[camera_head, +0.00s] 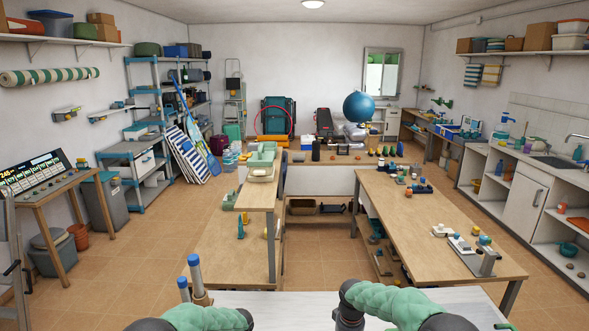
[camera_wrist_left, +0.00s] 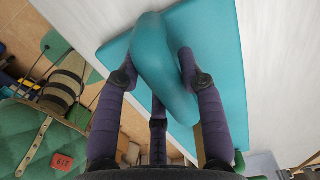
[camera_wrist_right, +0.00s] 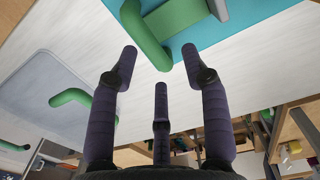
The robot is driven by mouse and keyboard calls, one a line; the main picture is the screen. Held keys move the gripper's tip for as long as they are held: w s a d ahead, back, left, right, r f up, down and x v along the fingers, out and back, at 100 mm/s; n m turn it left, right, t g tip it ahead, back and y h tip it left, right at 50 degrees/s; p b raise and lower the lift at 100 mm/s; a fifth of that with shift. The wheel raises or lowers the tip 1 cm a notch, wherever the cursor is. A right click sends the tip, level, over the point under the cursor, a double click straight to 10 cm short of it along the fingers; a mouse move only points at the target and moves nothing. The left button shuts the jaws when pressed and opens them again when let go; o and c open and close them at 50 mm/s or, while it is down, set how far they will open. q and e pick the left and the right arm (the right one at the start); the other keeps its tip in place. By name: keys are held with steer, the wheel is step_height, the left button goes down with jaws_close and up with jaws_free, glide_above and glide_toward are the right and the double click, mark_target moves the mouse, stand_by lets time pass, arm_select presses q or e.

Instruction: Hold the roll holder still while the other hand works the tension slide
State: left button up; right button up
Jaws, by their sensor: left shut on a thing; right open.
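In the left wrist view, my left gripper (camera_wrist_left: 157,72) is shut on a long, rounded teal piece, seemingly part of the roll holder (camera_wrist_left: 152,45). It lies over a flat teal board (camera_wrist_left: 222,45) on a pale surface. In the right wrist view, my right gripper (camera_wrist_right: 161,62) is open and empty, its fingertips just short of a bent green bar (camera_wrist_right: 146,36) at the edge of a teal board (camera_wrist_right: 250,22). A grey piece (camera_wrist_right: 218,9) is beside the bar. I cannot tell which part is the tension slide. The head view cuts off both grippers.
The white worktop (camera_head: 290,300) is at the bottom of the head view, with blue-topped posts (camera_head: 195,270) at its left. In the right wrist view a grey panel (camera_wrist_right: 45,95) with a green handle (camera_wrist_right: 72,98) is at left. Wooden benches (camera_head: 425,215) stand beyond.

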arm_select(q)
steer(key=shift+w+d, duration=0.1)
steer(key=shift+d, duration=0.35)
arm_select(e)
steer(key=shift+f, duration=0.1)
stand_by(0.5)
arm_select(q)
steer(key=o, duration=1.4)
steer(key=shift+r, duration=0.1)
steer(key=shift+r+p, duration=2.5)
steer(key=shift+r, duration=1.5)
arm_select(e)
step_height(320, 180, up, 5)
steer(key=shift+r, duration=0.1)
arm_select(q)
steer(key=shift+f, duration=0.1)
